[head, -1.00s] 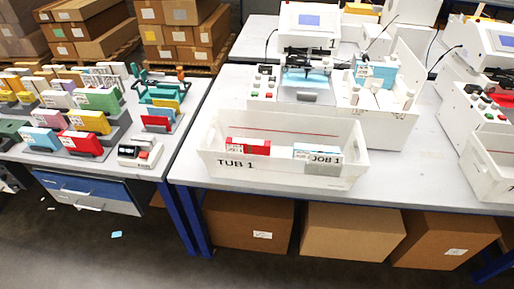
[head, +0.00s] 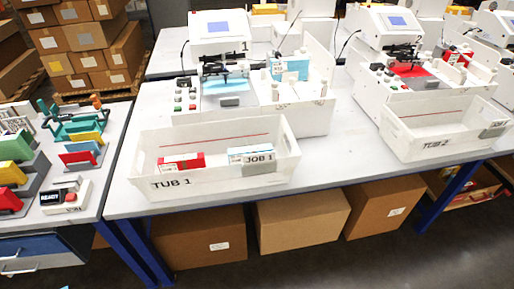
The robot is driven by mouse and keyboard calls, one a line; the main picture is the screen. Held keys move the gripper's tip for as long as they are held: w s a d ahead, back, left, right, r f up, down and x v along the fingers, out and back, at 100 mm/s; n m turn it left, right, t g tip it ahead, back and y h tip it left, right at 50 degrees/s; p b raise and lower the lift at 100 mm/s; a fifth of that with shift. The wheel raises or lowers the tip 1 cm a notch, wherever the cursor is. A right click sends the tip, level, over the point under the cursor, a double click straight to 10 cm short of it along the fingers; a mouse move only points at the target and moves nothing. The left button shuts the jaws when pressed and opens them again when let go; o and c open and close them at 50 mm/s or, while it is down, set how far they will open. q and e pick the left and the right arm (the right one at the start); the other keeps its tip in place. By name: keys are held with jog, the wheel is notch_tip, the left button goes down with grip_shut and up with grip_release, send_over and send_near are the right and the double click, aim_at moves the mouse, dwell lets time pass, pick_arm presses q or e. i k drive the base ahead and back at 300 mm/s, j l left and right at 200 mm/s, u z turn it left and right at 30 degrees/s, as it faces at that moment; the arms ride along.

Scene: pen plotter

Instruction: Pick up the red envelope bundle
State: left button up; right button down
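A red bundle with a white label (head: 182,162) lies in the white tub marked TUB 1 (head: 215,186), near its left side. A light blue bundle with a white label (head: 249,155) lies to its right, partly behind the JOB 1 card (head: 260,163). Another red bundle (head: 9,201) stands in a grey rack at the left edge, cut off by the frame. A smaller red item (head: 79,158) stands in a holder on the left table. A red item (head: 455,57) sits in the holder beside the right plotter. Neither of my grippers is in view.
A white plotter (head: 222,35) stands behind TUB 1. TUB 2 (head: 440,142) stands to the right, before a second plotter with a red sheet (head: 408,70). A READY box (head: 66,196) sits on the left table. Boxes (head: 302,221) fill the space below.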

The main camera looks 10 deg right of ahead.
aim_at(195, 161)
jog(key=i+j+z, duration=0.2)
jog(key=j, duration=0.15)
jog(key=i+j+z, duration=0.15)
jog(key=j, duration=0.15)
jog(key=i+j+z, duration=0.2)
jog(key=j, duration=0.2)
jog(key=k, duration=0.05)
